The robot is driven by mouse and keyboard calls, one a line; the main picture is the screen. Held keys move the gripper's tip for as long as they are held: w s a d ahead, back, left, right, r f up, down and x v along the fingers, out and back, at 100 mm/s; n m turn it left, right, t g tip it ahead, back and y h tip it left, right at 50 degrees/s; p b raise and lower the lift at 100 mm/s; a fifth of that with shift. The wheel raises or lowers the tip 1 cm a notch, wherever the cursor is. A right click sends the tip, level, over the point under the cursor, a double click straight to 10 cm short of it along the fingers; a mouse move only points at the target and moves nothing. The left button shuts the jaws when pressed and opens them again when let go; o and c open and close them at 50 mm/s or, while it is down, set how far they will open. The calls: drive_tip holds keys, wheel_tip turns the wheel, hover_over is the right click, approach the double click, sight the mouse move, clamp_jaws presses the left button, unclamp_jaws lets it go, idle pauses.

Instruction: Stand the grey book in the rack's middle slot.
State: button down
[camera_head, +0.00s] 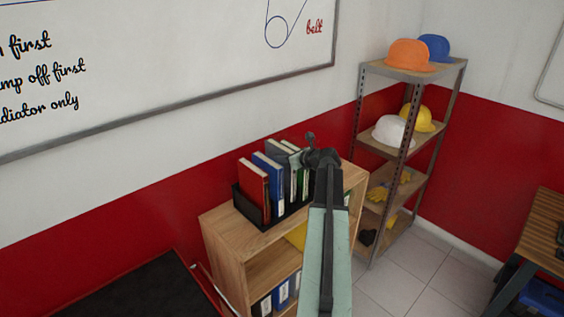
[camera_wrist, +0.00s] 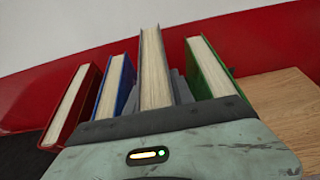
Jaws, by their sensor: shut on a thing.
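The grey book (camera_head: 279,152) is upright between the blue book (camera_head: 268,172) and the green book (camera_head: 305,182), over the middle of the black rack (camera_head: 284,219). My gripper (camera_head: 303,157) is shut on it from the right and above. In the wrist view the grey book (camera_wrist: 155,70) rises closest and tallest, its pale page edges facing me. The blue book (camera_wrist: 115,84) is to its left and the green book (camera_wrist: 210,70) to its right. The grey book's lower end is hidden, so I cannot tell whether it touches the rack floor.
A red book (camera_head: 253,188) stands at the rack's left end. The rack sits on a wooden bookcase (camera_head: 225,226) against the red and white wall. A metal shelf unit (camera_head: 378,68) with several helmets stands to the right. Bare bookcase top (camera_wrist: 285,95) shows right of the rack.

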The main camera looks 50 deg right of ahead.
drive_tip(key=shift+f+b, duration=0.55)
drive_tip(key=shift+b, duration=0.05)
drive_tip(key=shift+f, duration=0.1)
drive_tip(key=c, duration=1.1)
unclamp_jaws()
drive_tip(key=p+v, duration=0.3)
drive_tip(key=v, duration=0.3)
drive_tip(key=r+p+v, duration=0.1)
drive_tip(key=p+v, duration=0.1)
drive_tip(key=v, duration=0.4)
drive_tip(key=shift+r+p, duration=0.1)
drive_tip(key=shift+p, duration=0.3)
